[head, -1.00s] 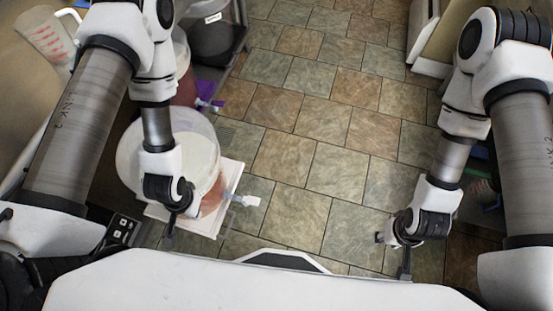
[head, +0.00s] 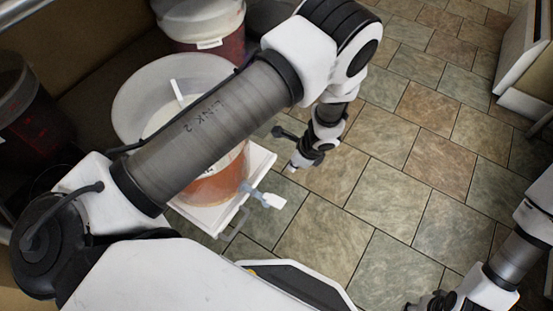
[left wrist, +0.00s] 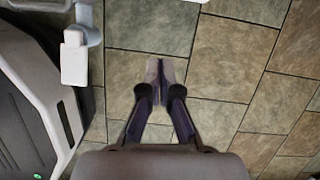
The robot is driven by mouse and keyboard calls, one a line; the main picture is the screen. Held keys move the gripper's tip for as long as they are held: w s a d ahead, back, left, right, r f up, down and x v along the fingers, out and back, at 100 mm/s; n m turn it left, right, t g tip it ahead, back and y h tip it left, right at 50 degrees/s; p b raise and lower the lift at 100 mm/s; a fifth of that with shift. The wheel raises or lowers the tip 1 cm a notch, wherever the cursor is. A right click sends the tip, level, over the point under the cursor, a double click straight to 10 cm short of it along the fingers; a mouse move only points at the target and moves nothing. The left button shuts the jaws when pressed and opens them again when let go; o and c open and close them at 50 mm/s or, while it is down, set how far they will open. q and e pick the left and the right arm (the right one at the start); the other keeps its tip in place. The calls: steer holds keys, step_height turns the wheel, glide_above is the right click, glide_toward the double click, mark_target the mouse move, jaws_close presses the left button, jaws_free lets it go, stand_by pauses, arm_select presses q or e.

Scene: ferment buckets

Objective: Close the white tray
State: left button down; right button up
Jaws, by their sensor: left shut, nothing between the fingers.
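The white tray (head: 205,217) is a flat, pale shelf that juts out under a large clear bucket of orange liquid (head: 215,185). A wire handle (head: 237,224) shows at its front side. My left forearm hides part of the bucket and tray. My left gripper (head: 293,167) is shut and empty, in front of the tray's right corner and apart from it. In the left wrist view its fingers (left wrist: 160,75) meet above bare floor tiles. My right gripper (head: 425,303) is at the bottom edge, partly cut off, and its fingers are unclear.
A white spigot (head: 268,199) sticks out from the bucket past the tray's edge; it also shows in the left wrist view (left wrist: 75,58). A red-filled bucket (head: 207,30) stands behind, and a dark one (head: 30,110) at left. The tiled floor (head: 400,150) is open.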

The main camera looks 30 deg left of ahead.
arm_select(q)
steer(key=w+a+f+m+b, duration=0.1)
steer(key=w+a+f+b, duration=0.1)
steer(key=a+f+b, duration=0.5)
step_height(320, 180, down, 3)
steer(key=shift+w+a+r+t+y, duration=0.1)
steer(key=shift+w+a+t+y, duration=0.2)
steer(key=shift+y, duration=0.1)
arm_select(e)
step_height(320, 180, down, 9)
arm_select(q)
steer(key=shift+d, duration=0.1)
arm_select(e)
steer(key=shift+r, duration=0.1)
